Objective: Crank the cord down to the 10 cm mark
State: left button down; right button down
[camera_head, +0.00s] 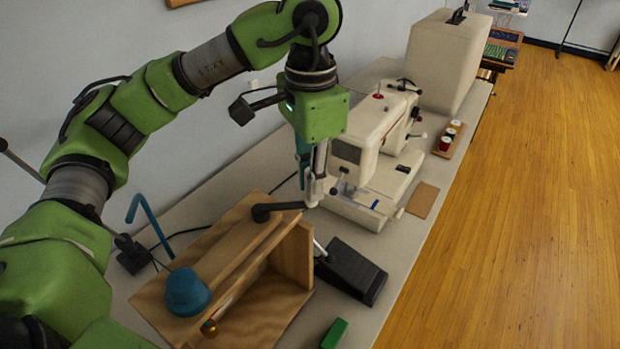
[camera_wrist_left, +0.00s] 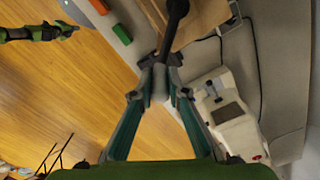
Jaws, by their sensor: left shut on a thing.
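A wooden crank frame (camera_head: 292,255) stands on the worktable, its upright panel facing the aisle. A dark crank arm (camera_head: 280,207) juts from its far end; it also shows in the wrist view (camera_wrist_left: 176,22). My left gripper (camera_head: 316,196) points down at the crank's outer end and is shut on the crank handle (camera_wrist_left: 160,80). A small orange-brown bob (camera_head: 209,328) is at the frame's near end, beside a pale strip (camera_head: 236,290). The cord and any centimetre marks are too small to read. My right gripper (camera_wrist_left: 62,30) seems to show at the wrist view's upper left, jaws unclear.
A sewing machine (camera_head: 362,150) stands behind my left gripper. The wooden floor (camera_head: 520,220) is clear.

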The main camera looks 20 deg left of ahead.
pick_arm(q)
jog(key=shift+f, duration=0.1)
jog(key=c, duration=2)
grip_release()
jog(key=shift+o, duration=0.2)
jog(key=shift+r, duration=6.05)
